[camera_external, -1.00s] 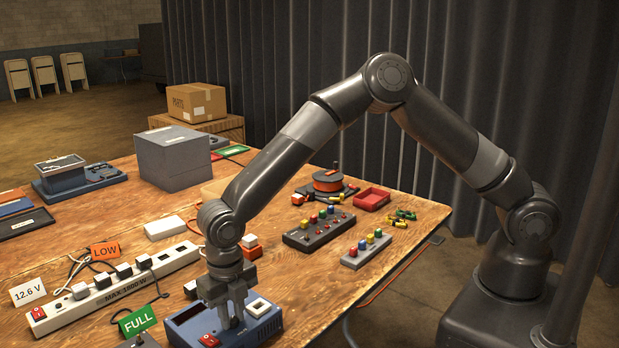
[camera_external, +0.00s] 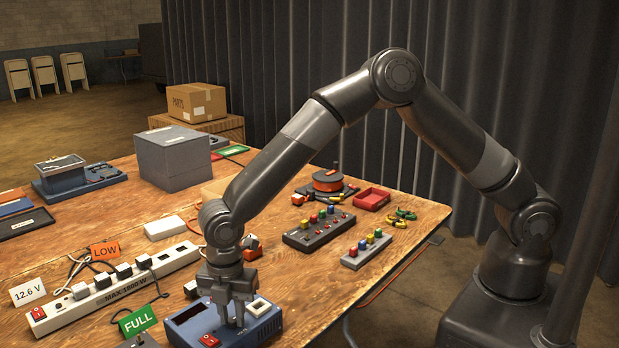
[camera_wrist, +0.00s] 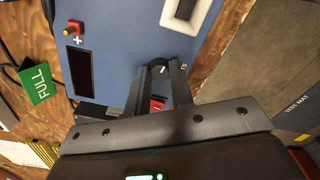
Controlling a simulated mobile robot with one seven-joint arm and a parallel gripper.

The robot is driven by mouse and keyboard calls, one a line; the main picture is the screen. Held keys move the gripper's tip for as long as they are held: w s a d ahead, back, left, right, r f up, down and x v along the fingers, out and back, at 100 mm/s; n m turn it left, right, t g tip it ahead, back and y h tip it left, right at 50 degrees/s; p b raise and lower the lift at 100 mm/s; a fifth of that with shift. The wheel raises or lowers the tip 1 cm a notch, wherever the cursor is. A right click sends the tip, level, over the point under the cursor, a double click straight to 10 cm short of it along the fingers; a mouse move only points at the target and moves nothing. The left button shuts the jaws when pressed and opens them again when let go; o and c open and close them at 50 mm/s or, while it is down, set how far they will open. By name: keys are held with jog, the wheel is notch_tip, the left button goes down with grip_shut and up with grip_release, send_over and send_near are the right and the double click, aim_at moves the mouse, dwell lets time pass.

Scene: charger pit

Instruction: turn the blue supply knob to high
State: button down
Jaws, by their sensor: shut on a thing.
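The blue supply (camera_external: 262,330) sits at the table's near edge, and its blue face (camera_wrist: 118,25) fills the upper middle of the wrist view. My gripper (camera_external: 236,324) points down over it. In the wrist view the small black knob (camera_wrist: 160,67) lies between the fingertips of my gripper (camera_wrist: 160,70), which are shut on it. The knob is mostly covered by the fingers, and I cannot read its setting. A red switch (camera_wrist: 157,104) shows between the fingers, and a dark display window (camera_wrist: 80,73) is to the left.
A white power strip (camera_external: 120,288) with several plugs lies left of the supply. A green FULL sign (camera_external: 137,320) stands close to its left side. A white-framed square (camera_external: 260,307) is on the supply's top near the gripper. Button boxes (camera_external: 318,229) stand farther back.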

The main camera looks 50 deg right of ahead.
aim_at(232, 319)
jog(key=m, duration=0.4)
jog(key=shift+m, duration=1.8)
jog(key=c, duration=1.3)
grip_release()
jog(key=shift+o, duration=0.2)
notch_tip(232, 319, up, 11)
jog(key=shift+f, duration=0.1)
